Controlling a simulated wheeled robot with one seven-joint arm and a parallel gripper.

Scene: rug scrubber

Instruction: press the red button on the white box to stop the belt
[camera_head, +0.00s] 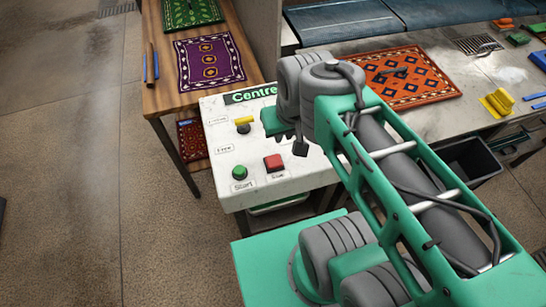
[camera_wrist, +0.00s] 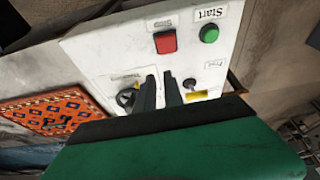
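The white box (camera_head: 222,142) has a sloped top panel with labels. The red button (camera_head: 273,163) sits near its front edge, right of the green Start button (camera_head: 239,172). In the wrist view the red button (camera_wrist: 165,42) shows uncovered, beyond my fingertips, with the green button (camera_wrist: 209,33) to its right. My gripper (camera_wrist: 160,77) has two black fingers with a narrow gap between them, white panel showing through. It is over the panel, apart from the red button in the picture; its height above the panel is unclear. My arm hides the box's right part in the head view.
A yellow-topped switch (camera_head: 243,124) stands behind the green button. A black knob (camera_wrist: 127,97) is left of my fingers in the wrist view. A wooden table (camera_head: 160,98) with rugs stands behind left; an orange rug (camera_head: 405,76) lies on the bench behind right.

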